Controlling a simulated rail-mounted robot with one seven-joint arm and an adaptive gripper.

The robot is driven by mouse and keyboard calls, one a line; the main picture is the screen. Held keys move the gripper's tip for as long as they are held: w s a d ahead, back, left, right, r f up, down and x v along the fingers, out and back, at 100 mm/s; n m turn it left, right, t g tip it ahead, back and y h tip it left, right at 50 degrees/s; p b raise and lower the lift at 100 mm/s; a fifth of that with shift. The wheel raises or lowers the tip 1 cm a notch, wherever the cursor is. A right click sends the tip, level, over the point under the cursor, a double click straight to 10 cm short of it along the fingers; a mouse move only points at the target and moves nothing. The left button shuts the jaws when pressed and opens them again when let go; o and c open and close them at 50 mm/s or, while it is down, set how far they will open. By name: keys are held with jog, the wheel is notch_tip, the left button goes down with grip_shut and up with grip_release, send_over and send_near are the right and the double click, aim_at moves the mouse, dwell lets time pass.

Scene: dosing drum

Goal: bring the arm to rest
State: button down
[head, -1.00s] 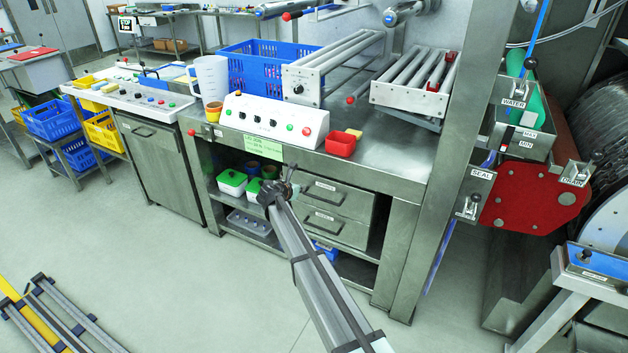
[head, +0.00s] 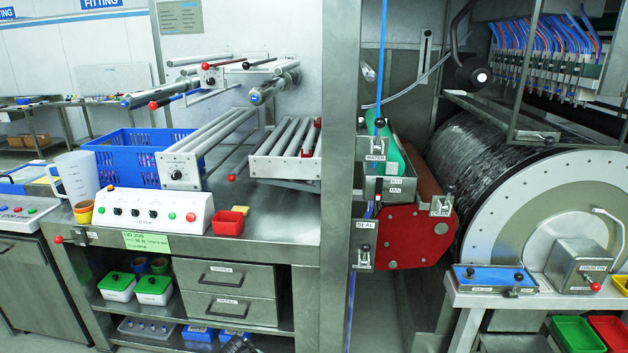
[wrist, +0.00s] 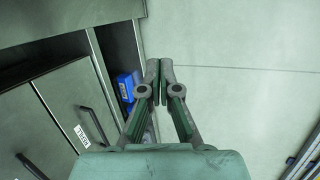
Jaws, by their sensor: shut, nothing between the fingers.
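My gripper (wrist: 158,82) shows in the wrist view with its two fingers together, nothing between them. It hangs over pale floor, to the right of the workbench's drawers and lower shelf. In the head view only a dark bit of my arm's end shows at the bottom edge, in front of the lower shelf; its fingers cannot be made out there.
The steel workbench (head: 285,235) carries a control box (head: 152,210), a blue crate (head: 125,160) and rollers. Its drawers (wrist: 65,105) lie left in the wrist view, with blue boxes (wrist: 126,88) beside them. The large drum (head: 490,180) stands right. Floor (wrist: 235,60) is clear.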

jog(key=s+d+f+m+g, duration=0.3)
jog(key=s+d+f+m, duration=0.15)
jog(key=s+d, duration=0.55)
jog(key=s+d+f+m+g, duration=0.3)
jog(key=s+d+f+m, duration=0.15)
jog(key=s+d, duration=0.65)
jog(key=s+d+m+g+y, duration=0.1)
jog(key=s+d, duration=0.3)
jog(key=s, duration=0.4)
jog(key=s+d+f+m+g+y, duration=0.1)
jog(key=s+d+m+g, duration=0.1)
jog(key=s, duration=0.6)
jog(key=s+d+f+m+g+y, duration=0.1)
jog(key=s+d+m, duration=0.2)
jog(key=s+d, duration=0.3)
jog(key=s, duration=0.3)
jog(key=shift+d+g, duration=0.25)
jog(key=shift+g, duration=0.15)
jog(key=shift+w, duration=0.1)
